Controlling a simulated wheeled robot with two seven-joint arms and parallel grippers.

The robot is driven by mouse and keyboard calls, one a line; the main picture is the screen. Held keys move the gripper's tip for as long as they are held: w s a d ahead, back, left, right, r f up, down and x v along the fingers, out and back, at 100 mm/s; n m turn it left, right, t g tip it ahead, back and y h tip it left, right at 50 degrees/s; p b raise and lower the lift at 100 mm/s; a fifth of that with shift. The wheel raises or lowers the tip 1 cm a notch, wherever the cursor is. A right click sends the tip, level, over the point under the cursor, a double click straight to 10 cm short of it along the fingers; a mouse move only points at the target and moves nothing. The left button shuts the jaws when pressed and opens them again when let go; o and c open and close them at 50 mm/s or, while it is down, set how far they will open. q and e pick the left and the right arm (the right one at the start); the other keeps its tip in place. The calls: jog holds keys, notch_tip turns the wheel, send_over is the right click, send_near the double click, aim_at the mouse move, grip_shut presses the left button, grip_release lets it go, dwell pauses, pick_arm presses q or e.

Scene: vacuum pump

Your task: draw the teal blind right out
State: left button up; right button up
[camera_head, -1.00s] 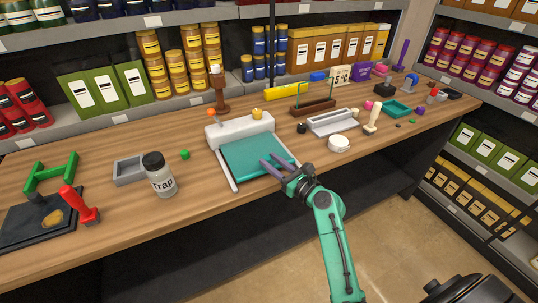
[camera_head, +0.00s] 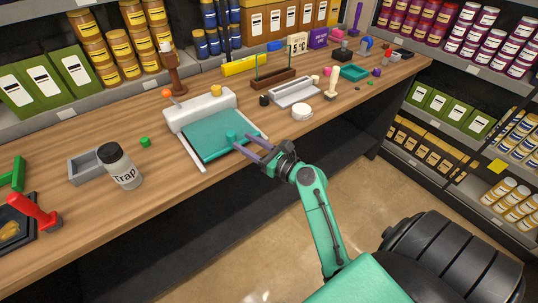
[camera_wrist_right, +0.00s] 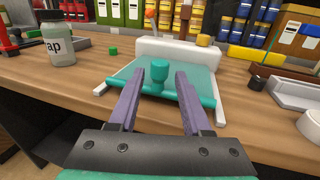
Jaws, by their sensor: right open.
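The teal blind (camera_head: 215,138) is a flat sheet lying between two white side rails, running forward from a white housing (camera_head: 200,109). Part of it is drawn out. At its front bar stands a teal knob (camera_wrist_right: 160,80), also seen in the head view (camera_head: 231,136). My right gripper (camera_head: 249,143) is open at the blind's front edge. In the right wrist view its two purple fingers (camera_wrist_right: 163,82) are on either side of the knob, apart from it as far as I can see. My left gripper is not in view.
A jar labelled Trap (camera_head: 120,166) and a grey tray (camera_head: 87,166) stand left of the blind. A white round lid (camera_head: 302,112) and a grey tray-like holder (camera_head: 294,91) lie to its right. The floor in front of the table is clear.

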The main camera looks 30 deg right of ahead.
jog(key=b+v, duration=0.2)
jog(key=v, duration=0.9)
jog(key=shift+b, duration=0.35)
jog(key=shift+f, duration=0.1)
